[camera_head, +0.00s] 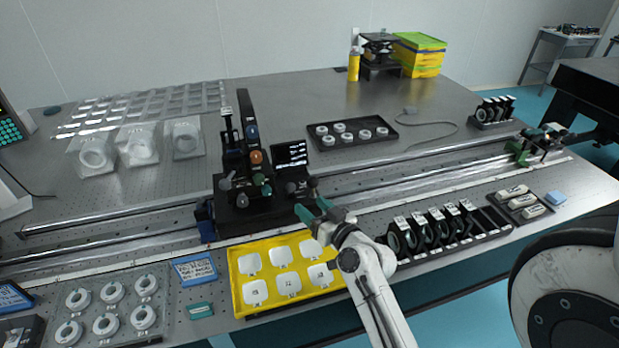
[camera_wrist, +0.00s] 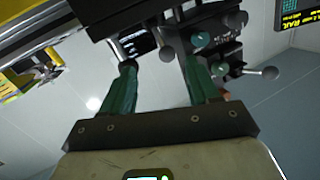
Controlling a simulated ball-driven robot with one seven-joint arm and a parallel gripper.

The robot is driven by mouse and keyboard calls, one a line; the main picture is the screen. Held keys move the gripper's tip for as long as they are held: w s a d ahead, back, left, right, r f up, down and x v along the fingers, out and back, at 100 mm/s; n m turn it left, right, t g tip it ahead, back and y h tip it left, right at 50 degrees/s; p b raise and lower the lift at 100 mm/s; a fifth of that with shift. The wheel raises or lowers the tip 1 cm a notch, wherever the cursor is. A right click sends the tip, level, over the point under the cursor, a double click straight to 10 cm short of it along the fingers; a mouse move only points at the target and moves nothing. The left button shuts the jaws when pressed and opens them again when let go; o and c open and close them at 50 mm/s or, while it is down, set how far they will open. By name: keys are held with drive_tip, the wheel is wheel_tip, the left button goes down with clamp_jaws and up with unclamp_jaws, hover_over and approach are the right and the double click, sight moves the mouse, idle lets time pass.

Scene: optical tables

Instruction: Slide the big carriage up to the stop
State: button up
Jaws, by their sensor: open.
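The big carriage (camera_head: 246,208) is a black block with a tall upright plate, several coloured knobs and a small screen. It sits across the rails left of the middle in the head view. My gripper (camera_head: 314,211) has green fingers and is at the carriage's right side, near its lower right corner. In the wrist view my gripper (camera_wrist: 158,64) is open, with the carriage's knobs and levers (camera_wrist: 200,42) just beyond the fingertips. I cannot tell whether a finger touches it. A dark blue block (camera_head: 206,221) is at the carriage's left edge; I cannot tell if it is the stop.
The long rails (camera_head: 420,172) run left to right across the table. A smaller device with a green part (camera_head: 518,153) is at their right end. A yellow tray (camera_head: 240,290) and a row of black-framed optics (camera_head: 432,228) stand in front. A black tray (camera_head: 352,134) lies behind.

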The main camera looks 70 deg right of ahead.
drive_tip(key=s+d+m+h, duration=0.2)
drive_tip(key=s+d, duration=0.1)
drive_tip(key=d, duration=0.1)
drive_tip(key=shift+g, duration=0.3)
drive_tip(key=p+x, duration=0.1)
drive_tip(key=x, duration=0.2)
drive_tip(key=p+x, duration=0.1)
drive_tip(key=x, duration=0.3)
drive_tip(key=p+x, duration=0.1)
drive_tip(key=x, duration=0.2)
drive_tip(key=shift+w+d+r, duration=0.15)
drive_tip(key=shift+w+r, duration=0.1)
drive_tip(key=shift+r, duration=0.1)
clamp_jaws()
